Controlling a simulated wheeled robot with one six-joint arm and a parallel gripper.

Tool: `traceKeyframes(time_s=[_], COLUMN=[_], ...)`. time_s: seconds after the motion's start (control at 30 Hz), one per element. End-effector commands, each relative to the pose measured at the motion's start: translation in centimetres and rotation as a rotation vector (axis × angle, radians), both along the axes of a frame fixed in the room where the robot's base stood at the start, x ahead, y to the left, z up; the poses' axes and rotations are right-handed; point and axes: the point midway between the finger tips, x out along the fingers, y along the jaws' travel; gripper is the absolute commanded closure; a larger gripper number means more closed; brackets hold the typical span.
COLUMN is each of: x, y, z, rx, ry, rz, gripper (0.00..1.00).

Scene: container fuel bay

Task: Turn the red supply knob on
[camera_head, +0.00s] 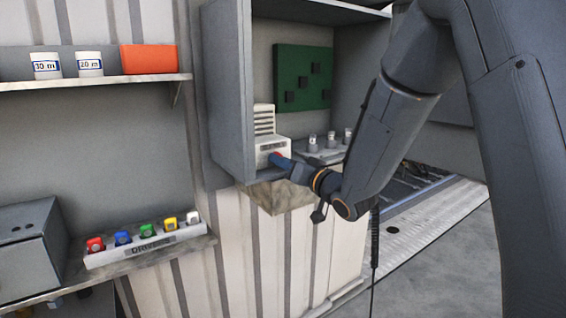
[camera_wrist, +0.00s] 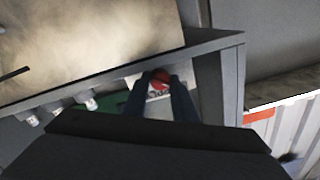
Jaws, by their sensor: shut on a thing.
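The red supply knob (camera_wrist: 160,77) shows between the fingertips of my gripper (camera_wrist: 161,84) in the wrist view. The two dark fingers are closed on its sides. In the head view, a bit of red shows at my gripper (camera_head: 279,160), on the front of a cream unit (camera_head: 272,146) inside the open grey cabinet (camera_head: 231,95). My gripper hides most of the knob there. I cannot tell which way the knob is turned.
Several small white-capped pieces (camera_head: 330,139) stand right of the unit. A green board (camera_head: 303,76) is on the cabinet's back wall. An orange box (camera_head: 149,58) and two white jars stand above.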

Motion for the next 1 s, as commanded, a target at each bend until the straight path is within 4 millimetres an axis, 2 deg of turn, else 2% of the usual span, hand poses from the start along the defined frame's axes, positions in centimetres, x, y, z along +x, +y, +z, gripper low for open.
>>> traceKeyframes(time_s=[0.37, 0.4, 0.47, 0.5, 0.83, 1.0], x=[0.0, 0.0, 0.0, 0.0, -0.3, -2.0], y=[0.0, 0.0, 0.0, 0.0, -0.2, -1.6], z=[0.0, 0.0, 0.0, 0.0, 0.0, -0.2], rx=[0.004, 0.004, 0.004, 0.003, 0.003, 0.003], ry=[0.002, 0.002, 0.002, 0.001, 0.001, 0.002], rz=[0.0, 0.0, 0.0, 0.0, -0.001, -0.002], gripper=[0.97, 0.68, 0.58, 0.56, 0.56, 0.56])
